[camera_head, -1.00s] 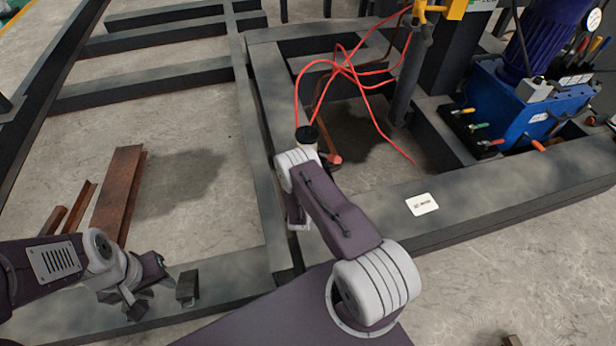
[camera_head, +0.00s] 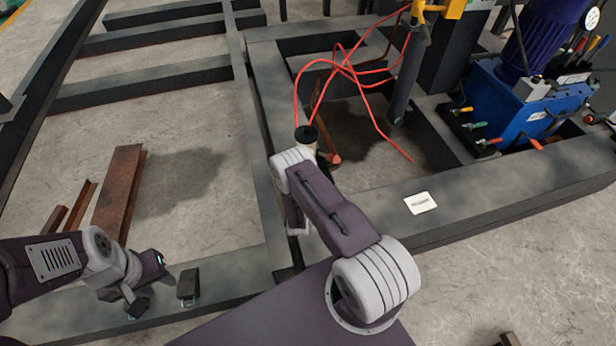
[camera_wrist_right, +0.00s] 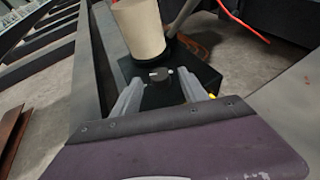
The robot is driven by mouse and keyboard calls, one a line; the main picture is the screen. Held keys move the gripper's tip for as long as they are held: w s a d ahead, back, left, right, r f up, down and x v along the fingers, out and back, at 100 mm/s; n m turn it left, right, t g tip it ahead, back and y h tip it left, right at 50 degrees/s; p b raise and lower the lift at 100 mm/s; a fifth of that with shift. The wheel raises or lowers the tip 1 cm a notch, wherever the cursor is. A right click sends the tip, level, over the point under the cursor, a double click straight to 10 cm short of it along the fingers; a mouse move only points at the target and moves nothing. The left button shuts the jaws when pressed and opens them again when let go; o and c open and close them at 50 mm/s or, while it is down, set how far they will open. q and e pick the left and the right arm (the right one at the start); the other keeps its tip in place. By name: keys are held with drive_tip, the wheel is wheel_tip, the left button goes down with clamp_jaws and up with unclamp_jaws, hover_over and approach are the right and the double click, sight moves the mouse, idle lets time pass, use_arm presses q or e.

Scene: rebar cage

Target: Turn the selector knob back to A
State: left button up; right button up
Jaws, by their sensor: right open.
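The selector knob (camera_wrist_right: 160,75) is a small dark round knob on top of a black box (camera_wrist_right: 185,92) in the right wrist view. My right gripper (camera_wrist_right: 162,94) is open, its two grey fingers spread on either side of the knob, with a gap visible. Whether a finger touches it I cannot tell, and no position letters are legible. In the head view my right arm hides the box and knob. My left gripper (camera_head: 140,290) hangs low at the left, over the dark frame beam; its fingers are too unclear to judge.
A cream cylinder (camera_wrist_right: 139,27) stands just beyond the knob; its black top (camera_head: 306,134) shows in the head view. Red hoses (camera_head: 350,70) loop behind. A blue hydraulic unit (camera_head: 520,105) stands at the right. Rusty steel (camera_head: 118,195) lies on the left floor.

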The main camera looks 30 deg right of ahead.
use_arm(q)
wheel_tip(320, 180, up, 3)
drive_tip(key=shift+r+p, duration=0.1)
drive_tip(key=shift+p, duration=0.95)
use_arm(e)
drive_tip(key=v, duration=0.7)
drive_tip(key=shift+w+d, duration=0.1)
